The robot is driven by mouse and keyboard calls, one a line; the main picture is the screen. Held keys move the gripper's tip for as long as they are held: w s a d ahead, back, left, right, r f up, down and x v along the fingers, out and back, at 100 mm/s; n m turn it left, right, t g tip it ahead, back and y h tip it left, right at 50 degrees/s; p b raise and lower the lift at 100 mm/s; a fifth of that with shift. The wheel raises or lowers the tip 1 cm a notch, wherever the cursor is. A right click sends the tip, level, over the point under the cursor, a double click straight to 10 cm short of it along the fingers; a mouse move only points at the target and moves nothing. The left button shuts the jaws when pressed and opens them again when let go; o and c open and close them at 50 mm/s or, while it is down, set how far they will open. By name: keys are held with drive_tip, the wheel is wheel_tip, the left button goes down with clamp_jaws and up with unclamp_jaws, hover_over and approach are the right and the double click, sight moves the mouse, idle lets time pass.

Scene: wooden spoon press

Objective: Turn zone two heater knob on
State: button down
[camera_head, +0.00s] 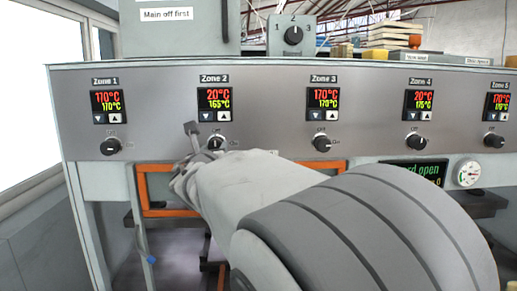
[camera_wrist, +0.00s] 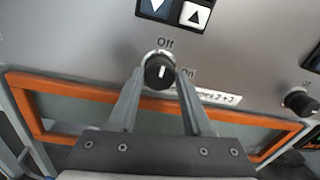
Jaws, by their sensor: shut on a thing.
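The zone two heater knob (camera_head: 216,143) is a small black dial on the grey panel, below the Zone 2 display (camera_head: 214,103), which reads 20°C in red over 165°C in green. In the wrist view the knob (camera_wrist: 158,76) shows a white line that stands nearly upright, toward the "Off" label above it. The "On" label is at its right. My gripper (camera_wrist: 160,84) is shut on the knob, one finger on each side. In the head view my gripper (camera_head: 203,137) reaches the panel from below, and my arm hides part of the panel's lower edge.
Similar knobs for Zone 1 (camera_head: 110,147), Zone 3 (camera_head: 321,143) and Zone 4 (camera_head: 417,142) sit along the panel. An orange frame (camera_head: 158,213) lies below.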

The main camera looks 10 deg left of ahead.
drive_tip(key=shift+f+b, duration=0.1)
drive_tip(key=shift+b, duration=0.25)
drive_tip(key=shift+d+m+g+y+b, duration=0.1)
drive_tip(key=shift+m+g+y+b, duration=0.1)
drive_tip(key=shift+m+b, duration=3.95)
drive_tip(key=shift+d+m+g+y+b, duration=0.1)
drive_tip(key=shift+m+y+b, duration=0.1)
drive_tip(key=shift+m+b, duration=3.9)
drive_tip(key=shift+m+p, duration=0.3)
drive_tip(key=shift+m, duration=0.25)
drive_tip(key=shift+c, duration=1.6)
unclamp_jaws()
